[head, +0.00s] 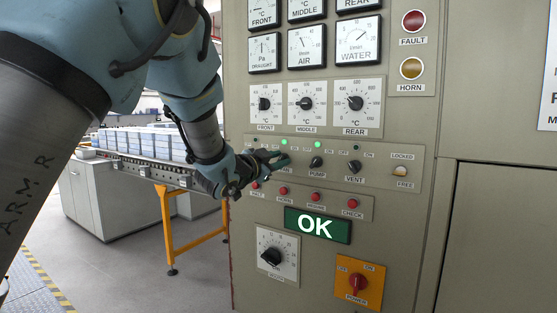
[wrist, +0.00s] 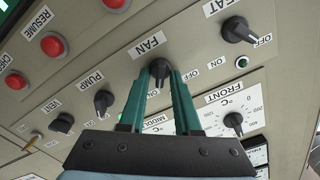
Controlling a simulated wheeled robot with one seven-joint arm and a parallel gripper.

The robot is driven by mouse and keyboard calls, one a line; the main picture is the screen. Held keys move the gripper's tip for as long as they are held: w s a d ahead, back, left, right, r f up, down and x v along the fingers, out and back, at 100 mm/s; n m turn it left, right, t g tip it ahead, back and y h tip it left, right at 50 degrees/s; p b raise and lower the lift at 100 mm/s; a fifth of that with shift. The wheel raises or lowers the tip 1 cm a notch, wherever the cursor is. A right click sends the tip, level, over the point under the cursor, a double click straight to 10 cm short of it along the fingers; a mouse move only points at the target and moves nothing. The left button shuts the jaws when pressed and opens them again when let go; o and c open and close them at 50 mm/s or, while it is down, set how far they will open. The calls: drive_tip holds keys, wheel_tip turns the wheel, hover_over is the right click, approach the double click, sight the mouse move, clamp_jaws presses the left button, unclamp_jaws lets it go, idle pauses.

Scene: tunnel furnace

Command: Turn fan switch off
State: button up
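The fan switch (wrist: 160,70) is a dark rotary knob under the label FAN (wrist: 148,44) in the wrist view. My gripper (wrist: 161,76) has one green finger on each side of this knob. The fingers are partly closed, and their tips appear to touch the knob's sides. In the head view my gripper (head: 278,158) is at the control panel (head: 400,150), left of the pump switch (head: 316,162), and hides most of the fan switch. A lit green lamp (head: 284,141) shows just above the gripper. The knob's exact pointing is hard to tell.
The pump switch (wrist: 102,102) and heat switch (wrist: 238,30) flank the fan switch. The vent switch (head: 354,166) is further right. Red buttons (head: 317,196) sit below, temperature dials (head: 307,103) above. A green OK display (head: 318,225) and a red power switch (head: 357,283) are lower.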

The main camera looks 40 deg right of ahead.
clamp_jaws()
drive_tip(key=shift+n+b, duration=0.3)
drive_tip(key=n+b, duration=0.1)
drive_tip(key=n, duration=0.1)
drive_tip(key=shift+w+a+n+b, duration=0.1)
drive_tip(key=shift+w+n+b, duration=0.05)
drive_tip(key=shift+n+b, duration=0.25)
drive_tip(key=shift+w+n+b, duration=0.1)
drive_tip(key=shift+n+b, duration=0.3)
drive_tip(key=shift+n, duration=4.9)
